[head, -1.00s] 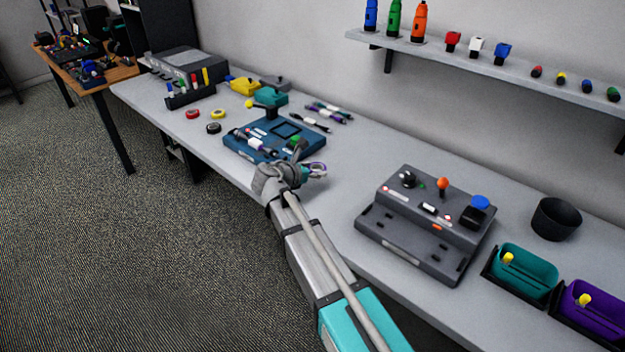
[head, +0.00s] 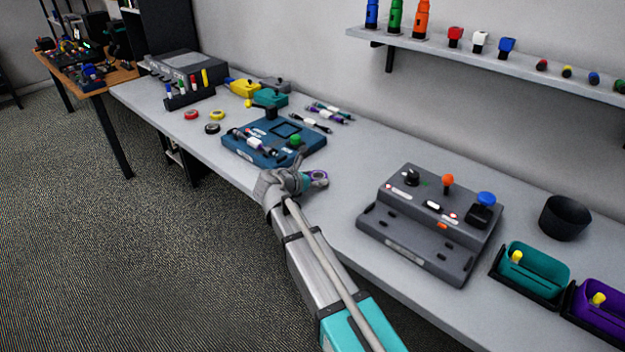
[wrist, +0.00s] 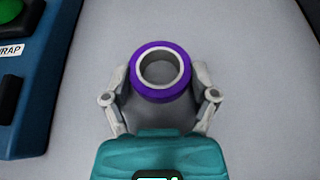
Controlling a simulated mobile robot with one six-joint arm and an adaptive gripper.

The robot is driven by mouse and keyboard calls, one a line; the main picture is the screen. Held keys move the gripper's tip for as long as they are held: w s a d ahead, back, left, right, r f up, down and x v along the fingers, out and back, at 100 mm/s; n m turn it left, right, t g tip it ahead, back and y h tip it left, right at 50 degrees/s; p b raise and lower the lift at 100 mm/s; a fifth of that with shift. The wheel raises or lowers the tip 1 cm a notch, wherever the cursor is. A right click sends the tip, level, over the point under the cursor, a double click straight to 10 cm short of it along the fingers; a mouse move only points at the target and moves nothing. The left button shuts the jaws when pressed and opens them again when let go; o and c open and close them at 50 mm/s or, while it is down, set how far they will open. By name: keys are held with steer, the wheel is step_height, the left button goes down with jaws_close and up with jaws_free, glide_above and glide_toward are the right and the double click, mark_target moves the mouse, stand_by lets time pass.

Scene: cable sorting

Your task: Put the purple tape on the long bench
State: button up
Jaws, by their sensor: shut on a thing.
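The purple tape (wrist: 161,93) is a roll with a pale inner ring, held at the tips of my gripper in the wrist view. My gripper (head: 312,180) is shut on it, with one finger on each side. In the head view the tape (head: 319,177) shows small at the end of my gripper, over the front part of the long grey bench (head: 335,208). The bench top lies beneath it in the wrist view. I cannot tell whether the tape touches the bench or is just above it.
A blue panel (head: 262,152) stands close to the left of my gripper. A dark grey control box (head: 390,240) stands to the right. Teal (head: 540,262) and purple (head: 600,315) bins sit farther right. Red (head: 191,115) and yellow (head: 212,128) rolls lie at the left. Bench between panel and box is clear.

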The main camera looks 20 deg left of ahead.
steer(key=shift+f, duration=0.15)
steer(key=o, duration=0.9)
steer(key=shift+r, duration=0.25)
steer(key=p+v, duration=0.4)
steer(key=v, duration=0.6)
steer(key=shift+s+a+r, duration=0.1)
steer(key=shift+s, duration=0.1)
steer(key=shift+s+a+r+p, duration=0.2)
steer(key=shift+s+a+p, duration=0.15)
steer(key=shift+s, duration=0.3)
